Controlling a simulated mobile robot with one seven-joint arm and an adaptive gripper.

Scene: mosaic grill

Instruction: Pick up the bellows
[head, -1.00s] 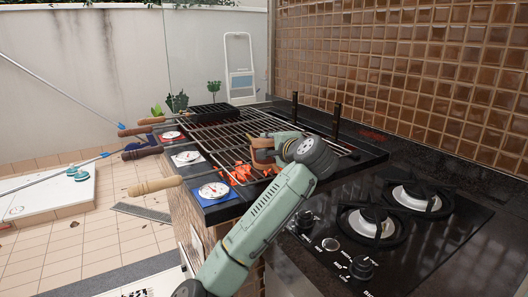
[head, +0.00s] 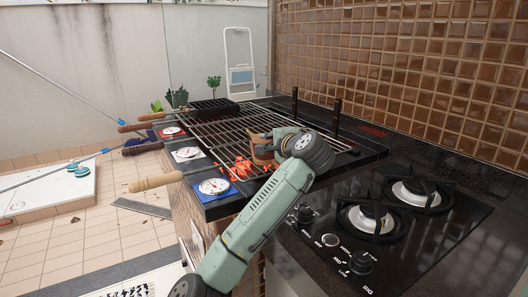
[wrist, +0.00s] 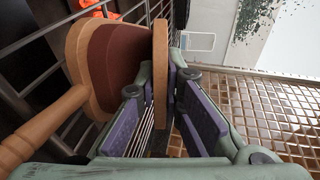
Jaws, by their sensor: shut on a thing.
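The bellows (wrist: 105,65) fill the left of the wrist view, with tan wooden boards, dark brown leather between them and a wooden handle (wrist: 42,128) reaching to the lower left. One board stands edge-on between the purple finger pads of my gripper (wrist: 160,115), which is shut on it. In the head view the bellows (head: 264,153) are a small brown shape over the grill grate, beside the green gripper (head: 278,141). My wrist partly hides them there, and I cannot tell whether they touch the grate.
The grill grate (head: 215,130) has orange coals (head: 241,166) below. Wooden-handled skewers (head: 155,183) stick out at left above round gauges (head: 214,186). Two dark posts (head: 336,115) stand behind. A gas cooktop (head: 400,230) lies right, before a brown tiled wall (head: 400,60).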

